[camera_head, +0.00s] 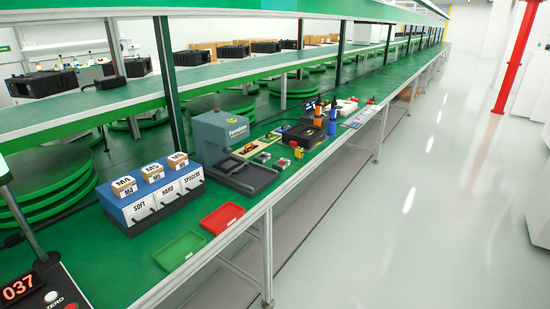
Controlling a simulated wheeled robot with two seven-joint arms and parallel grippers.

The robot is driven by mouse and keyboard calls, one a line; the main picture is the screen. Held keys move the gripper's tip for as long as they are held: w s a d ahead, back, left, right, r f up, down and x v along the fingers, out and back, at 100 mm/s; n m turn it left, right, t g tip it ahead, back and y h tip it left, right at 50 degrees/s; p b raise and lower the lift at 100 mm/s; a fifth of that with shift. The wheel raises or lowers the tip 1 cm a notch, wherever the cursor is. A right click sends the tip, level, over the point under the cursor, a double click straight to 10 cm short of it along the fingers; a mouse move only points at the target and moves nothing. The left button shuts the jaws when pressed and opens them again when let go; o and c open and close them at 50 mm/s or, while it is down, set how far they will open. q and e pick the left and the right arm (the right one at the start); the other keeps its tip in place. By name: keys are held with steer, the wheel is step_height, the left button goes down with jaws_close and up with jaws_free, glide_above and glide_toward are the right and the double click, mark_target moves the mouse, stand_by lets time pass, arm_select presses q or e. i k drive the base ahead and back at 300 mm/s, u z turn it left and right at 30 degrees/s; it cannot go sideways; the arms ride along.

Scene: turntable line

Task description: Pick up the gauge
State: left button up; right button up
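No gripper or arm of mine shows in the head view. I cannot say for sure which thing is the gauge. At the lower left, a dark box (45,288) with a red "037" display, a ZERO button and a post is cut off by the picture edge. Farther along the bench, small parts lie near a wooden tray (262,147), too small to tell apart. A blue-grey press-like machine (222,135) stands before them.
A blue bin rack (150,205) marked SOFT, HARD and SPACERS carries boxes M4, M5 and M6. A green tray (180,250) and a red tray (222,218) lie near the bench's front edge. Green discs (45,170) are stacked behind. The floor (420,210) at right is clear.

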mark_target(299, 151)
steer(key=z, duration=0.65)
steer(key=i, duration=1.6)
steer(key=u, duration=0.55)
steer(key=i, duration=0.95)
steer(key=u, duration=1.35)
steer(key=i, duration=0.2)
steer(key=u, duration=0.1)
